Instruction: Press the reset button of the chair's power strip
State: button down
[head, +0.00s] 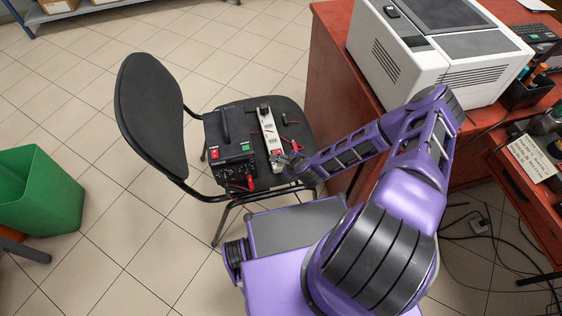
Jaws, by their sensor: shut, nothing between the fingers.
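The chair (154,115) has a black seat and a backrest at its left. A white power strip (268,130) lies lengthwise on the seat, with a dark plug at its far end. A small red part (276,152) shows at the strip's near end; I cannot tell whether it is the reset button. My gripper (279,159) is shut and empty over this near end, reaching in from the right. It hides part of the strip's near end. I cannot tell whether the fingertips touch the strip.
A black box-shaped device (231,158) with a handle, a red and a green switch stands left of the strip, close to it. Red clips (250,182) hang at its front. A red-brown desk (332,95) with a white machine (440,50) stands right. A green bin (45,195) stands left.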

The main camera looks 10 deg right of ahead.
jog(key=shift+f+b, duration=0.4)
dwell(0.5)
jog(key=shift+r, duration=0.15)
jog(key=shift+r+p, duration=0.55)
jog(key=shift+r, duration=0.15)
notch_tip(320, 180, up, 5)
jog(key=p, duration=0.3)
jog(key=shift+p, duration=0.35)
dwell(0.7)
